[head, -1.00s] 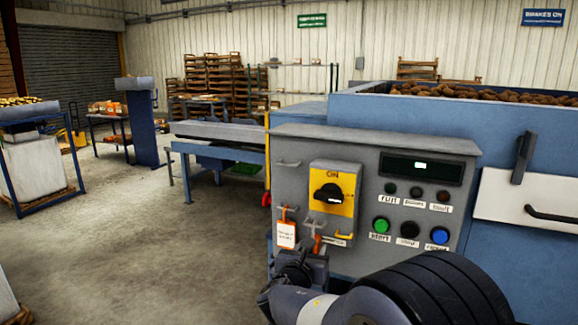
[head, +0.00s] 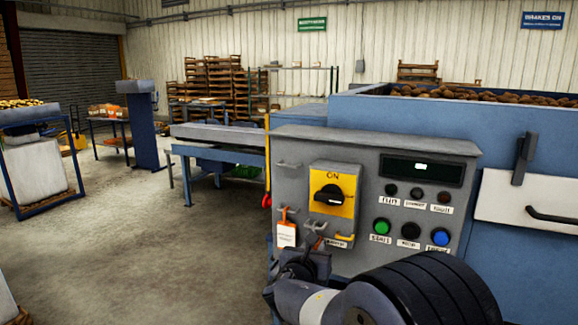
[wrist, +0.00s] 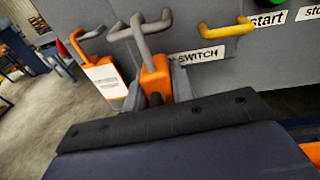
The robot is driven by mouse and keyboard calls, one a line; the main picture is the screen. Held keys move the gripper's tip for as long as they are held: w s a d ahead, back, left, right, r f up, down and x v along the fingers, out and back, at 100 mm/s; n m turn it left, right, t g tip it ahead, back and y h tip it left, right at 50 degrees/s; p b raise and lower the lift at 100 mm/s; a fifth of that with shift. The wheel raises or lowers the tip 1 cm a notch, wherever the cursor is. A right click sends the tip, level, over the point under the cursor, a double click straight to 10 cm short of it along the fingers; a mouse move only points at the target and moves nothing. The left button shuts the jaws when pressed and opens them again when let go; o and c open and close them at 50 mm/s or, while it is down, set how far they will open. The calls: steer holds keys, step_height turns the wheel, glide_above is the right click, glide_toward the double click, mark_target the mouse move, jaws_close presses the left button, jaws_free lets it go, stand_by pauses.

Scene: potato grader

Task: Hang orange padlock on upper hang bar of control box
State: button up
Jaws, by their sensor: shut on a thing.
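The orange padlock (wrist: 155,78) is upright in the wrist view, its grey shackle pointing up. My gripper (wrist: 160,98) is shut on its body; the dark gripper housing hides the lower part. The shackle overlaps a grey hang bar (wrist: 158,24) in the lower part of the control box; I cannot tell whether it is around the bar or in front of it. The control box (head: 365,155) is grey. A higher grey hang bar (head: 288,164) is at its upper left, with nothing on it. In the head view, my gripper (head: 314,252) is just below the lower bars.
A white and orange tag (head: 286,234) hangs from the bar left of the padlock. A yellow bar (wrist: 228,28) is to the right. A yellow switch plate (head: 334,190) with a black knob lies above, and buttons are farther right. Open floor lies left.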

steer(key=shift+c, duration=0.9)
steer(key=shift+r, duration=0.1)
steer(key=shift+r, duration=0.1)
steer(key=shift+r+p, duration=0.75)
steer(key=shift+r, duration=0.2)
steer(key=shift+f+b+v, duration=0.15)
steer(key=shift+f+v, duration=0.05)
steer(key=shift+v, duration=1.3)
steer(key=shift+f+b+v, duration=0.1)
steer(key=shift+f+v, duration=0.05)
steer(key=shift+v, duration=1.35)
steer(key=shift+f+b+v, duration=0.15)
steer(key=shift+f+v, duration=0.05)
steer(key=shift+v, duration=1.25)
steer(key=shift+f, duration=0.1)
